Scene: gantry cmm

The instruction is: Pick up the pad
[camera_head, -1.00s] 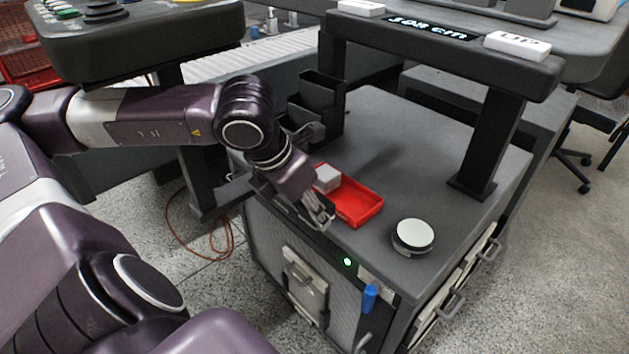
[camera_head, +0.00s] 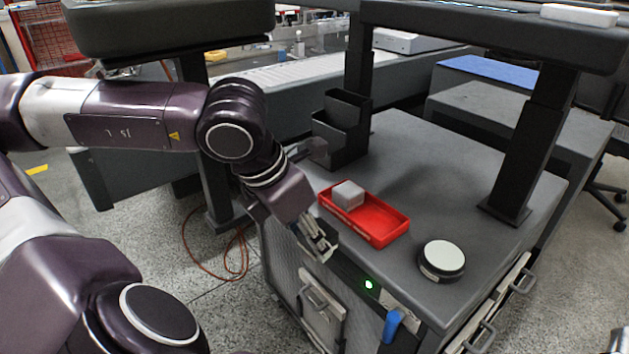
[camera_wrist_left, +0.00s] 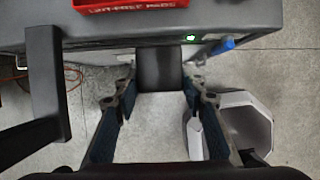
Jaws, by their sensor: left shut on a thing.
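The red tray (camera_head: 385,238) lies on the grey cart top, with a light grey block-like pad (camera_head: 348,195) in its left end. The tray's lettered front edge also shows at the top of the left wrist view (camera_wrist_left: 135,5). My left gripper (camera_head: 322,246) is at the cart's front edge, just front-left of the tray. It is shut on a dark grey block (camera_wrist_left: 160,68), seen between the fingertips in the left wrist view; it looks like a pad, though little of it shows in the head view. My right gripper is out of view.
A round white-topped disc (camera_head: 442,257) sits right of the tray. A black open holder (camera_head: 341,130) stands behind it. A raised shelf on dark posts (camera_head: 527,150) spans the cart. A white bin (camera_wrist_left: 262,128) stands on the floor. A blue item (camera_head: 393,325) hangs at the front.

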